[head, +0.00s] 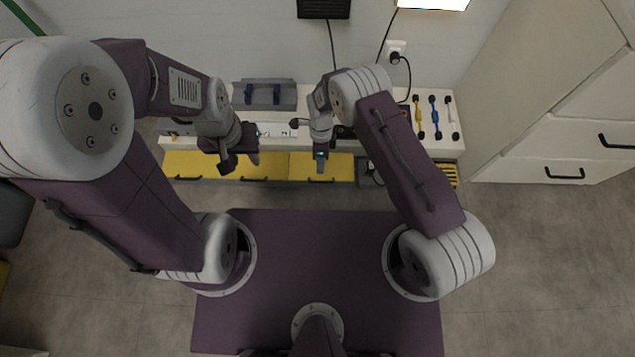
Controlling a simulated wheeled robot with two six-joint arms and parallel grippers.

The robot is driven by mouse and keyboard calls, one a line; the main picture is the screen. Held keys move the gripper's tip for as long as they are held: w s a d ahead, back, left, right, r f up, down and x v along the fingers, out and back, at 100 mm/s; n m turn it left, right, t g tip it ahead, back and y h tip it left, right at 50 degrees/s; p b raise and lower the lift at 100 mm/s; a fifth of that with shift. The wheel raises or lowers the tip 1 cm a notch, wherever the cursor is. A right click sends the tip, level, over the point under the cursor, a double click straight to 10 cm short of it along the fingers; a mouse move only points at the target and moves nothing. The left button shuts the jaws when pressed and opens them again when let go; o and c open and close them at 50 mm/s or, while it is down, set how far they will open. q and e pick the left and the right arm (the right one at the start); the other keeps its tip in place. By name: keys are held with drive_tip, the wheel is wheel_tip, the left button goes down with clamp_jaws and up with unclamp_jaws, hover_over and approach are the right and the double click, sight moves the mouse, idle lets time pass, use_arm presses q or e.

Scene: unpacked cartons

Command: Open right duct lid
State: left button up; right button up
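I cannot pick out a duct lid for certain in the head view. A grey box-like piece (265,95) with two blue parts stands at the back left of the workbench (435,143). My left gripper (238,163) hangs over the front left of the bench, above the yellow drawer fronts. Its two dark fingers are apart, with nothing seen between them. My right gripper (320,163) points down over the bench's front edge, right of the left gripper. It shows edge-on, so its opening cannot be judged. My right arm hides part of the bench top behind it.
Yellow drawer fronts (262,168) with dark handles line the bench front. Several coloured tools (433,117) lie at its right end. A wall socket (396,55) with a plugged-in cable is behind. A white cabinet (565,145) stands on the right. The floor (530,250) at the right is clear.

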sight(320, 181)
drive_tip(key=b+x, duration=0.6)
drive_tip(key=x, duration=0.3)
drive_tip(key=shift+r, duration=0.1)
clamp_jaws()
idle(1.2)
